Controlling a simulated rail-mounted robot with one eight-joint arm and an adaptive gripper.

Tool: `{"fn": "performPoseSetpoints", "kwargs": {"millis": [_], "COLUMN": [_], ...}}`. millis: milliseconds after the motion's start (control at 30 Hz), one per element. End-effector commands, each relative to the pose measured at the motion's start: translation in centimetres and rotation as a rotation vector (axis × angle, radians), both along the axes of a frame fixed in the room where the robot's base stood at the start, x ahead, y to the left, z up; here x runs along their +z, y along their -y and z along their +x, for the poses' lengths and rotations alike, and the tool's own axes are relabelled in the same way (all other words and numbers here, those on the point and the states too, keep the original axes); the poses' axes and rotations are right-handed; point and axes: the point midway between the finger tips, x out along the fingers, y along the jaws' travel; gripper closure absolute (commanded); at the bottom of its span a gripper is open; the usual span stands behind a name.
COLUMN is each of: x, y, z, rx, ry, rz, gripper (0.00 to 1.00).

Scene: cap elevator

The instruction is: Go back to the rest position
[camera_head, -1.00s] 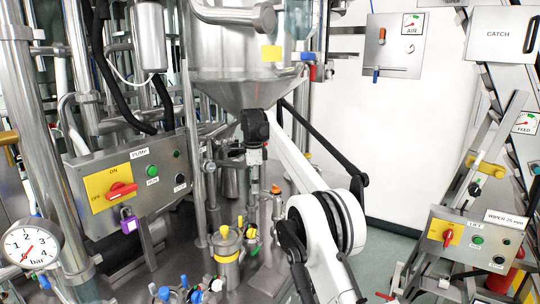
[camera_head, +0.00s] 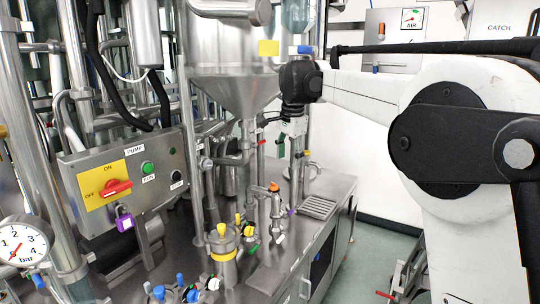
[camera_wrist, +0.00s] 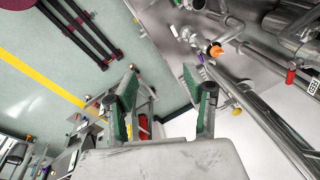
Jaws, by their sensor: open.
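My gripper shows in the wrist view (camera_wrist: 160,72) with its two green-padded fingers spread wide apart. Nothing is between them; the green-grey floor shows in the gap. In the head view my black wrist hangs in front of the steel hopper's right side, above the steel bench.
The steel hopper (camera_head: 232,50) and pump panel (camera_head: 125,180) stand left of my wrist. Several capped valves and a yellow-banded canister (camera_head: 224,252) stand on the steel bench (camera_head: 325,190) below. A pressure gauge (camera_head: 22,243) is at lower left. The AIR panel (camera_head: 388,40) is behind my arm.

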Motion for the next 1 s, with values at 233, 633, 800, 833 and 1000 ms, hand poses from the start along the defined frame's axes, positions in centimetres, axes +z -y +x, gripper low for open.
{"fn": "performPoseSetpoints", "kwargs": {"millis": [233, 633, 800, 833, 1000], "x": [1.4, 0.5, -1.2, -1.5, -4.0], "y": [3.4, 8.0, 9.7, 10.0, 11.4], "z": [-6.4, -17.5, -22.5, -23.4, -28.3], "rx": [0.140, 0.363, 0.455, 0.472, 0.563], "ry": [0.071, 0.183, 0.228, 0.235, 0.279], "rz": [-0.032, -0.111, -0.155, -0.163, -0.214], "gripper": [0.53, 0.53, 0.53, 0.53, 0.53]}}
